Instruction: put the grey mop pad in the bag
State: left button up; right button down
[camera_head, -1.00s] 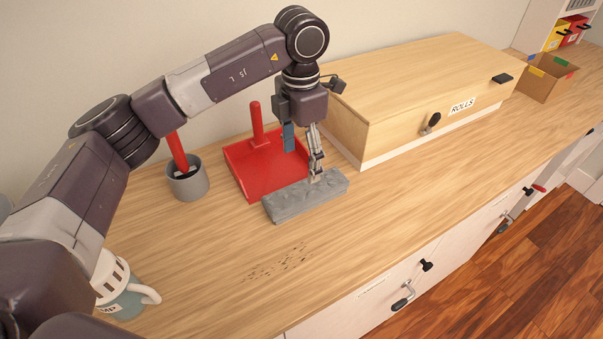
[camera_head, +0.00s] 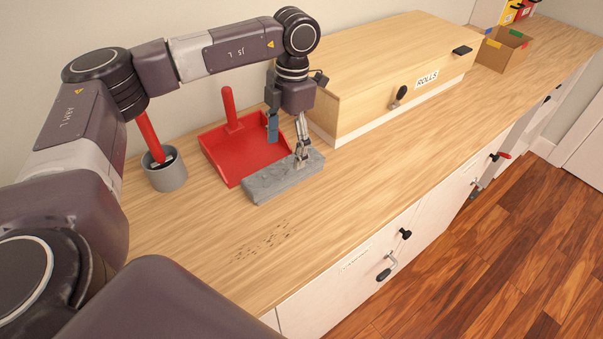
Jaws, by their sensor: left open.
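The grey mop pad (camera_head: 270,184) is a flat-topped textured block lying on the wooden worktop, close in front of the red dustpan (camera_head: 226,160). My left gripper (camera_head: 287,154) points down at the pad's right part and is open. One finger overlaps the pad in the picture; the other, with a blue face, shows against the dustpan behind it. I cannot tell whether either finger touches the pad. No bag is in view. My right gripper is not in view.
A grey cup (camera_head: 167,176) with a red handle in it stands left of the dustpan. A long wooden box labelled ROLLS (camera_head: 362,112) stands behind on the right. A cardboard box (camera_head: 502,51) is further right. Dark specks (camera_head: 262,242) lie on the otherwise clear front worktop.

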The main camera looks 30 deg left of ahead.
aim_at(285, 168)
pick_arm(q)
notch_tip(285, 168, down, 3)
jog(key=shift+s+a+r+p, duration=0.1)
jog(key=shift+s+a+p, duration=0.05)
jog(key=shift+p, duration=0.4)
notch_tip(285, 168, down, 4)
jog(key=shift+s+r+p, duration=0.15)
jog(key=shift+p, duration=0.6)
jog(key=shift+f, duration=0.4)
jog(key=c, duration=1.1)
jog(key=shift+c, duration=0.8)
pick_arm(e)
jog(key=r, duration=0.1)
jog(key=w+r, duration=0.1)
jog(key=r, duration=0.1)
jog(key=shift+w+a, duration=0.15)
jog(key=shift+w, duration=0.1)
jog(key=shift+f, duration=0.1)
